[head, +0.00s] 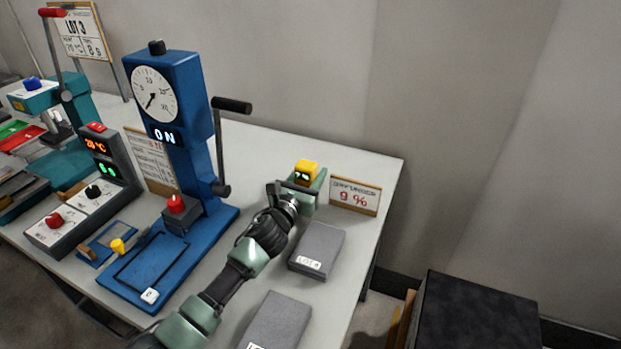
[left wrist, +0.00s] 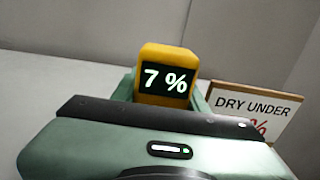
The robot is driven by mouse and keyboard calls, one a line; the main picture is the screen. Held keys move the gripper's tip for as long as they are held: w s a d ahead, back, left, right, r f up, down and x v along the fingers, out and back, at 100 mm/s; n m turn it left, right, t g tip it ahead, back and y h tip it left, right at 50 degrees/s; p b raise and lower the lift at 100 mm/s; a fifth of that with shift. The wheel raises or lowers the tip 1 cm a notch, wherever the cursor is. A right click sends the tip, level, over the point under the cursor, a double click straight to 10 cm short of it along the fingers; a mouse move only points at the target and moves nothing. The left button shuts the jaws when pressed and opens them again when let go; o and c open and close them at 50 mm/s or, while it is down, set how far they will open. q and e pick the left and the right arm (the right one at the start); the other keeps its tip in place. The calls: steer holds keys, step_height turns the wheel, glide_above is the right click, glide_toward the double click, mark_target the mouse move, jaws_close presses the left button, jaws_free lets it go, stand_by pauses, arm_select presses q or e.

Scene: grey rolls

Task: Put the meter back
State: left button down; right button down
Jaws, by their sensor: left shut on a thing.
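The meter (head: 306,168) is a small yellow block with a dark display at the far right part of the table. In the left wrist view the meter (left wrist: 166,78) reads 7 %. My left gripper (head: 305,186), pale green, is shut on the meter from the near side. The gripper hides the meter's lower part, so I cannot tell whether it touches the table or a holder. A small sign (head: 355,195) stands just right of the meter; in the left wrist view the sign (left wrist: 252,112) reads DRY UNDER. My right gripper is not in view.
Two grey labelled blocks (head: 317,248) (head: 276,320) lie on the table (head: 378,165) right of my left arm. A blue press (head: 178,110) with a dial, showing ON, stands left of it. A grey control box (head: 92,195) is further left. A dark box (head: 475,315) stands beyond the table's right edge.

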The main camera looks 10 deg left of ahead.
arm_select(q)
steer(key=shift+f, duration=0.2)
steer(key=shift+f, duration=0.1)
steer(key=shift+f, duration=0.15)
steer(key=c, duration=0.8)
jaws_free()
steer(key=shift+o, duration=0.2)
